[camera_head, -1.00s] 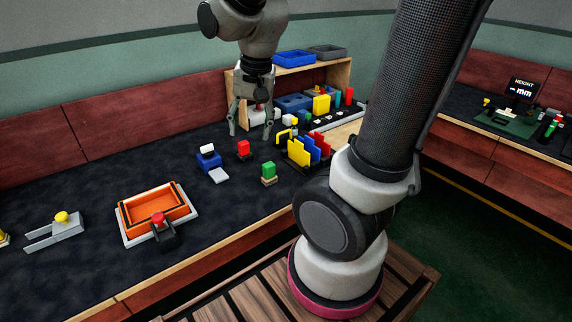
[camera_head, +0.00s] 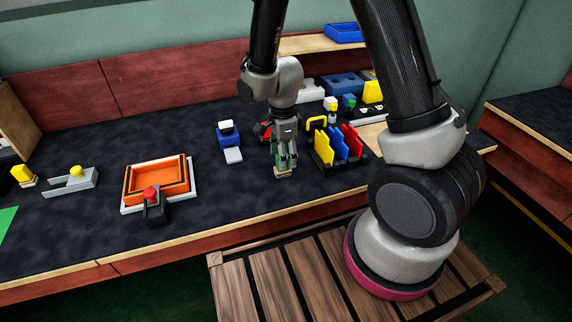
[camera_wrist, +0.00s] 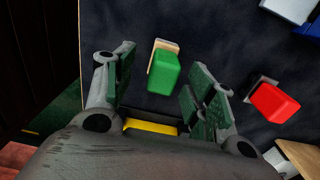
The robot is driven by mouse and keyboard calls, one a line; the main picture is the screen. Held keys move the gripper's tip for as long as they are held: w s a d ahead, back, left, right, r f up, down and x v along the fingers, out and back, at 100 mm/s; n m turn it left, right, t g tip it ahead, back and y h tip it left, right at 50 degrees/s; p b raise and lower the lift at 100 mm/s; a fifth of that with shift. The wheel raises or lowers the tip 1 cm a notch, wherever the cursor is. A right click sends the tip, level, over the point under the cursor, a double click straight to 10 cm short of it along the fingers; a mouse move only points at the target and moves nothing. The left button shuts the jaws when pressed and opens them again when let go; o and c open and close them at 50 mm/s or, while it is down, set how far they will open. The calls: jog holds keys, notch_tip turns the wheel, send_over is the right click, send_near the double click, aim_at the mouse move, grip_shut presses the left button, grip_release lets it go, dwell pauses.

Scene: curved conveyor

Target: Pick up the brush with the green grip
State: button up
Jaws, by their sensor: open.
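The brush with the green grip (camera_wrist: 163,73) stands on the dark worktop in the wrist view, with a light tan base showing at its upper edge. My gripper (camera_wrist: 160,78) is open, with one finger on each side of the green grip, and the fingers appear apart from it. In the head view my gripper (camera_head: 285,162) points down over the brush, and it hides most of the green grip. A bit of the brush's tan base (camera_head: 284,173) shows below the fingers.
A red-gripped block (camera_wrist: 274,102) stands to the right in the wrist view. In the head view, a rack with yellow, blue and red plates (camera_head: 340,146) is close on the right. A blue device (camera_head: 228,136) and an orange tray (camera_head: 157,181) stand to the left.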

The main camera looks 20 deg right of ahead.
jog(key=f, duration=0.5)
jog(key=shift+w+a, duration=0.15)
jog(key=shift+a, duration=0.1)
jog(key=c, duration=1.1)
